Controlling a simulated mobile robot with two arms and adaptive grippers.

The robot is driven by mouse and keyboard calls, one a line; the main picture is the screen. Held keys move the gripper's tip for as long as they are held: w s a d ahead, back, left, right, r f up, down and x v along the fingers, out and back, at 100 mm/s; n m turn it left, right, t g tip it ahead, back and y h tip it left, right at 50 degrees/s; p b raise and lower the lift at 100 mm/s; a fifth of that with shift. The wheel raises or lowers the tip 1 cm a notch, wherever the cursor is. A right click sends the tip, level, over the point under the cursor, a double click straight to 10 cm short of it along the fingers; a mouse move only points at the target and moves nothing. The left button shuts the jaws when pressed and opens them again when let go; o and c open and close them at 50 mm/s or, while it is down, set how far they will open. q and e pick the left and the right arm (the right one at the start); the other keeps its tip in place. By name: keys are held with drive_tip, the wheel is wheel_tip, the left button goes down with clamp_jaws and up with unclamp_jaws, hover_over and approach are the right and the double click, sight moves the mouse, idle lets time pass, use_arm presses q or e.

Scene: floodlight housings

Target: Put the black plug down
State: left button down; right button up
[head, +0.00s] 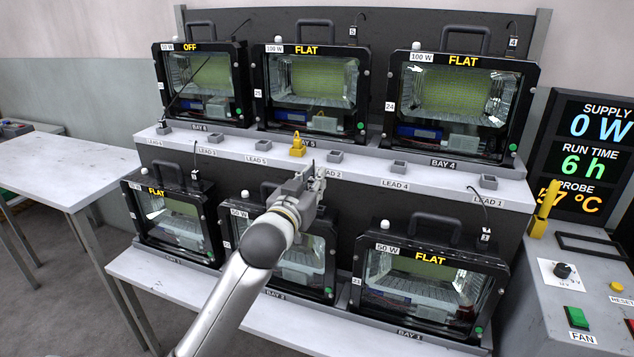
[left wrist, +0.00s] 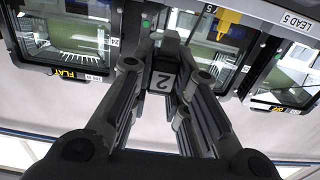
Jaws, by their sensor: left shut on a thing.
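My left gripper (head: 308,182) reaches in from below, in front of the shelf strip with the lead labels. In the left wrist view its fingers are shut on the black plug (left wrist: 164,79), which bears a white label with a 2. The plug sits between the fingertips, close to the shelf edge by the LEAD 2 label (head: 328,173). In the head view the gripper hides the plug, and I cannot tell whether it touches the shelf. My right gripper is not in view.
A yellow plug (head: 297,147) stands on the shelf (head: 365,168) just behind my gripper. Small grey holders (head: 400,167) line the shelf. Floodlight housings stand above (head: 451,104) and below (head: 425,281). A control box (head: 575,310) is at right; a bare table (head: 60,168) is at left.

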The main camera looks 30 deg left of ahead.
sight(310, 184)
use_arm(q)
drive_tip(key=shift+s+d+r, duration=0.2)
drive_tip(key=shift+s+d, duration=0.05)
drive_tip(key=shift+s, duration=0.25)
drive_tip(key=shift+s+d+r, duration=0.2)
drive_tip(key=shift+s+d, duration=0.05)
drive_tip(key=shift+s, duration=0.3)
drive_tip(key=shift+s+d+r, duration=0.2)
drive_tip(key=shift+s+d, duration=0.05)
drive_tip(key=shift+s, duration=0.25)
